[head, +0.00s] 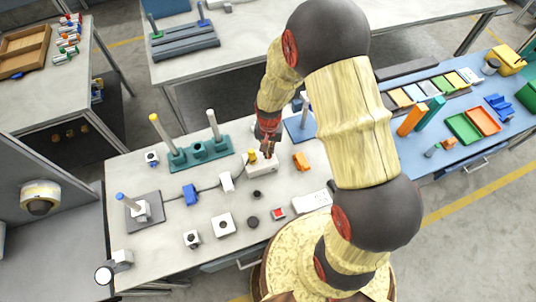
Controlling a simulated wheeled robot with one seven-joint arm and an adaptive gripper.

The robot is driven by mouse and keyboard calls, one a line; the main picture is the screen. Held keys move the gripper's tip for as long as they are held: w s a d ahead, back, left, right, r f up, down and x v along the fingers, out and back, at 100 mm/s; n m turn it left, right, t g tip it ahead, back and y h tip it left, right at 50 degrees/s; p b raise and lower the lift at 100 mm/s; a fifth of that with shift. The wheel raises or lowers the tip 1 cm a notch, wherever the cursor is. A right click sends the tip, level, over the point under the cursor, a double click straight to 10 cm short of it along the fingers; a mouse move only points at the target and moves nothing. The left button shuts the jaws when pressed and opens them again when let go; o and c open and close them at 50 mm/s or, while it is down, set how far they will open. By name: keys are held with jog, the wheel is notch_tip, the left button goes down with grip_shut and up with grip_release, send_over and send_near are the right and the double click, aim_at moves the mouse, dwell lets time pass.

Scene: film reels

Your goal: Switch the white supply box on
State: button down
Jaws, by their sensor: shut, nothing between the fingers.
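A white box (262,168) stands near the middle of the near table, with a yellow part (252,156) on its upper left. It looks like the supply box; a dark cable runs from its left side toward a smaller white block (227,182). My gripper (268,153) points down at the top of the white box, close above or touching it; I cannot tell which. Its fingers are shut with nothing between them. The gripper hides part of the box's top, and I cannot make out the switch or its position.
A teal stand (198,152) with upright posts is left of the box. A blue block (190,194) lies along the cable. An orange piece (301,161) is close on the right. A white strip (312,201) and several small button boxes lie nearer the front.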

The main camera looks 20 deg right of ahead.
jog(key=shift+f+b, duration=0.6)
jog(key=shift+f, duration=0.35)
dwell(0.5)
jog(key=shift+r+p, duration=2.45)
jog(key=shift+r, duration=1.1)
